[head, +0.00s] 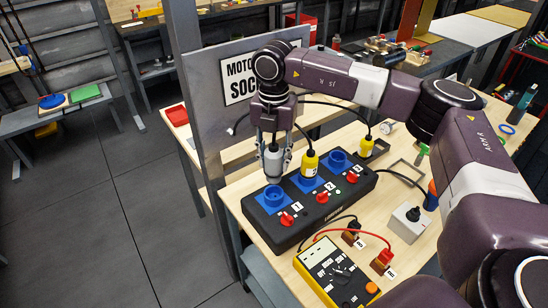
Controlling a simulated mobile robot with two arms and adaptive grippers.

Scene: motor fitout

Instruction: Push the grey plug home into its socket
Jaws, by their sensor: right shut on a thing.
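My right gripper (273,168) points down and is shut on the grey plug (272,161). The plug is upright and its lower end is above the blue socket marked 1 (273,198), at the left end of the black socket box (320,203). A gap seems to show between plug and socket. A yellow plug (310,166) stands in the blue socket marked 2. The blue socket marked 3 (339,160) is empty. My left gripper is not in view.
Red switches (287,219) sit in front of the sockets. A yellow multimeter (337,273) with black and red leads lies in front. A grey post and sign (238,82) rise at the left.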

